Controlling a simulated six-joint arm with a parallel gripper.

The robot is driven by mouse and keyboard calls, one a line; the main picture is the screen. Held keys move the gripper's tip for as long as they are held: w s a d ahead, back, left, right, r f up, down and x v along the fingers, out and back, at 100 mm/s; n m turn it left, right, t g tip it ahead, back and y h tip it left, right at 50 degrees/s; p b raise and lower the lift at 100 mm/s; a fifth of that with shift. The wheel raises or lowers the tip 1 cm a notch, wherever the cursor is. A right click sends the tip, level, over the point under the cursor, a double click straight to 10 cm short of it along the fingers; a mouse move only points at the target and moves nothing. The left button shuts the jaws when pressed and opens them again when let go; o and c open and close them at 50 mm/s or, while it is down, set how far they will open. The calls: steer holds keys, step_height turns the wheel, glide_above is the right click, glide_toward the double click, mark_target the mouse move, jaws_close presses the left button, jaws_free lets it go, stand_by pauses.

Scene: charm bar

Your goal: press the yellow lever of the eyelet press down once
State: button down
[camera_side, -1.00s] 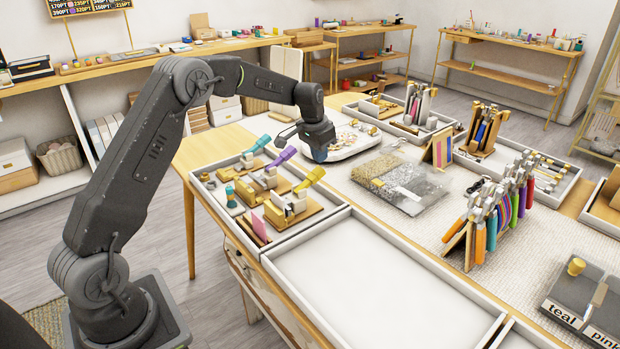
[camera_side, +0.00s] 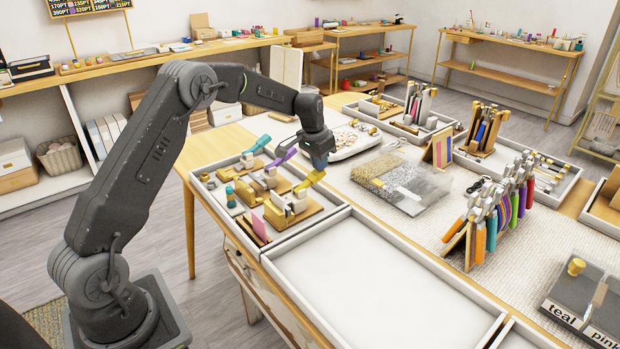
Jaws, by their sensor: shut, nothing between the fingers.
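The eyelet press with the yellow lever (camera_side: 308,181) is the nearest of three presses in the white tray, on a wooden base (camera_side: 292,215). The lever slants up to the right from the press head. My gripper (camera_side: 320,164) is shut and empty, pointing down right at the lever's raised end. It covers part of that end; I cannot tell whether they touch. The purple lever (camera_side: 286,155) and the teal lever (camera_side: 262,143) belong to the two presses behind, both raised.
The tray (camera_side: 290,240) also holds a teal bottle (camera_side: 230,196) and pink cards (camera_side: 260,227). An empty white tray (camera_side: 385,285) lies in front.

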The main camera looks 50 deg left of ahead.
steer(key=shift+s+x, duration=0.25)
steer(key=shift+x, duration=0.9)
steer(key=w+v, duration=0.2)
steer(key=v, duration=0.8)
steer(key=shift+r, duration=0.4)
stand_by(0.5)
steer(key=shift+s, duration=0.15)
